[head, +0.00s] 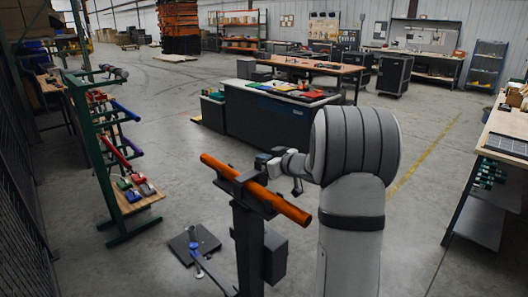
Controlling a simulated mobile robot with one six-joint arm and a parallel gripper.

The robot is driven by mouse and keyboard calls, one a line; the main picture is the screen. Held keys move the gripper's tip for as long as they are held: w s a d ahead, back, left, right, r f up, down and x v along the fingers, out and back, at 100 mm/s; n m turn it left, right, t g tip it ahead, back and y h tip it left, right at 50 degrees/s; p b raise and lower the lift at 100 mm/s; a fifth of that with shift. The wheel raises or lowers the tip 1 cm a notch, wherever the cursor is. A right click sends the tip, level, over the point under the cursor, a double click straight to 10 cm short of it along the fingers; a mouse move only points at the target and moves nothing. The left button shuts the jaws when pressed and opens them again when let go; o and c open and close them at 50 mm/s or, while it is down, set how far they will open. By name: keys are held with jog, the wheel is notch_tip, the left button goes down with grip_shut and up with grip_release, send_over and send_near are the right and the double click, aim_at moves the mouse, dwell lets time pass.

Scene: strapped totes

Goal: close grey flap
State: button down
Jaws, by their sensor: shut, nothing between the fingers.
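I cannot make out a grey flap or a strapped tote with certainty in the head view. My gripper (297,189) is small and partly dark at the end of my pale arm, near the middle of the picture. It is shut and empty. It appears just behind or above an orange tube (289,208) held across a dark stand (249,240). I cannot tell whether it touches the tube.
A green rack (92,165) with coloured tubes stands at left. A dark workbench (258,122) with coloured items is behind my gripper. A floor base with a blue-jointed arm (195,245) is at lower left. A bench (508,125) stands at right. Open concrete floor lies between.

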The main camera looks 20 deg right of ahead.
jog(key=shift+a, duration=0.1)
jog(key=shift+r, duration=0.15)
jog(key=s+d+r+m+h+p, duration=0.1)
jog(key=s+r+m+h, duration=0.2)
jog(key=s+r+h, duration=0.5)
jog(key=s+a+f+g+y, duration=0.1)
jog(key=s+a+f+g, duration=0.2)
jog(key=s, duration=0.7)
jog(key=s+a+f+m+g+b, duration=0.1)
jog(key=s+a+f+g, duration=0.3)
jog(key=s+a, duration=0.4)
jog(key=s+a+f+m+g+y, duration=0.1)
jog(key=s+a+f+g, duration=0.2)
jog(key=s, duration=1)
jog(key=shift+a+f+g+y+b, duration=0.35)
jog(key=shift+a+f, duration=0.55)
jog(key=shift+a, duration=0.35)
